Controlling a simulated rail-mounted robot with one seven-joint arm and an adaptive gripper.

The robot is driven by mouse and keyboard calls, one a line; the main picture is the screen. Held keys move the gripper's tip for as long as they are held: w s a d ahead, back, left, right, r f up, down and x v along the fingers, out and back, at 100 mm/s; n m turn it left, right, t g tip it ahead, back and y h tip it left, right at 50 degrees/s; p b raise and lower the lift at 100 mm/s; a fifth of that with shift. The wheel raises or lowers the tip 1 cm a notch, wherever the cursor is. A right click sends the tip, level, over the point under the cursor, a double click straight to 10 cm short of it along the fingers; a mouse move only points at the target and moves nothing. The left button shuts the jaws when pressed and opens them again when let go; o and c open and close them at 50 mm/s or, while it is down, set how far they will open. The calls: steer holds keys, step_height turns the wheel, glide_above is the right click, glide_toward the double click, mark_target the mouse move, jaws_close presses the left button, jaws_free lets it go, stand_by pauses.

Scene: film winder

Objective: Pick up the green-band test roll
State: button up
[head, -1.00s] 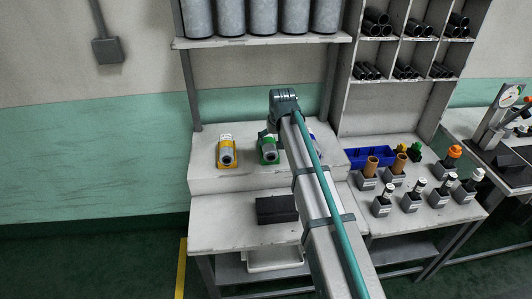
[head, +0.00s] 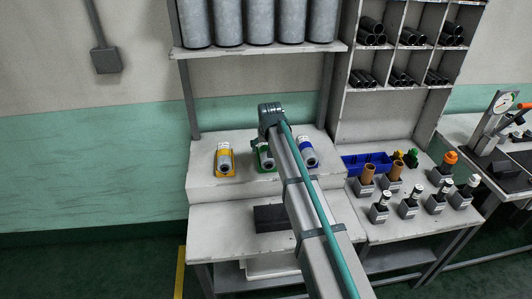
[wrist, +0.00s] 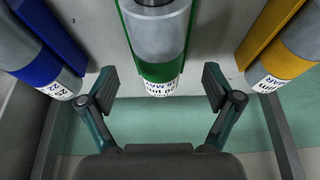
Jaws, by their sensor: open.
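The green-band test roll (head: 265,160) rests on the raised bench shelf, between the yellow and blue ones, and is partly hidden by my arm in the head view. In the wrist view the green roll (wrist: 158,45) is grey with a green cradle or band and a white printed label at its near end. My gripper (wrist: 214,88) is open, with its two fingers spread on either side of the green roll's labelled end. The fingers appear apart from the roll. In the head view my gripper's fingertips are hidden behind my arm.
A dark block (head: 270,217) lies on the lower bench. A blue bin (head: 366,163) and several stamped holders stand at right.

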mark_target(266, 149)
steer(key=shift+p+x, duration=0.55)
steer(key=shift+x, duration=1.25)
steer(key=shift+w, duration=0.1)
steer(key=c, duration=1.5)
